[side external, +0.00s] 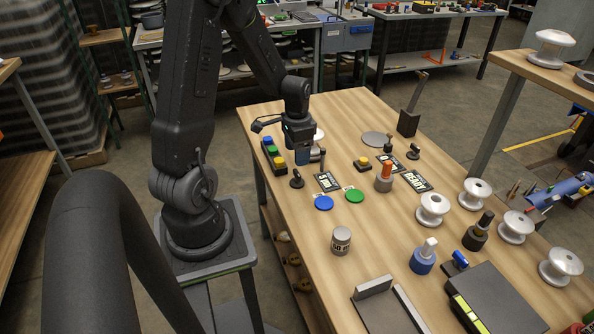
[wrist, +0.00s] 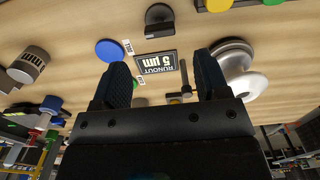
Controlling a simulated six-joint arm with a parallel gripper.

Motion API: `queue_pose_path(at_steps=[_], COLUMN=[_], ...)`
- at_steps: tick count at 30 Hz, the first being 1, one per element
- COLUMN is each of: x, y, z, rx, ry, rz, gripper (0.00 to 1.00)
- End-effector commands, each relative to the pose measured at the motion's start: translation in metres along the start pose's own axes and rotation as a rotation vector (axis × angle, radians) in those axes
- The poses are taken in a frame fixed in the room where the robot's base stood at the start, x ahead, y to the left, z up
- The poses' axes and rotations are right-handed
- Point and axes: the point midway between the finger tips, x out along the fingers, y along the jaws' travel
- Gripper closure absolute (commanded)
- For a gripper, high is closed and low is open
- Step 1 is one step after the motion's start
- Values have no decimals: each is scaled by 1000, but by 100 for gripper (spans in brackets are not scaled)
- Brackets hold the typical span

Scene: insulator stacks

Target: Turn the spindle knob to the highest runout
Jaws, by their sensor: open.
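A black knob (side external: 296,178) stands on the table near the left edge, close to the runout display (side external: 327,181). The knob (wrist: 158,14) also shows at the top of the wrist view, above the display (wrist: 157,63), which reads "RUNOUT 5 µm" upside down. A white insulator (wrist: 237,70) stands to the right of the display in the wrist view; my gripper partly hides it in the side view. My gripper (wrist: 162,68) is open and empty, held above the table, its fingers apart with the display showing between them. A second black knob (side external: 413,151) is farther right.
A blue disc (side external: 323,202) and a green disc (side external: 354,195) lie near the display. A button panel (side external: 272,152) is at the left edge. An orange-topped post (side external: 384,175), a READY sign (side external: 416,181) and several white insulators stand to the right. A can (side external: 341,240) is nearer the camera.

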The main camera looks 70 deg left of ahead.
Motion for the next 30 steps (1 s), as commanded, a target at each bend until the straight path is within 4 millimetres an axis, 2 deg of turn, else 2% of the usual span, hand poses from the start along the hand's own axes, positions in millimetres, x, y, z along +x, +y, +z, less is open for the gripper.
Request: queue_pose_path(at_steps=[1,6,12,24,30], x=[12,43,65,70,70], y=[1,1,1,0,0], z=[1,1,0,0,0], rx=[0,0,0,0,0], ry=[-5,-4,-1,1,1], rz=[5,4,2,0,0], gripper=[32,32,32,33,52])
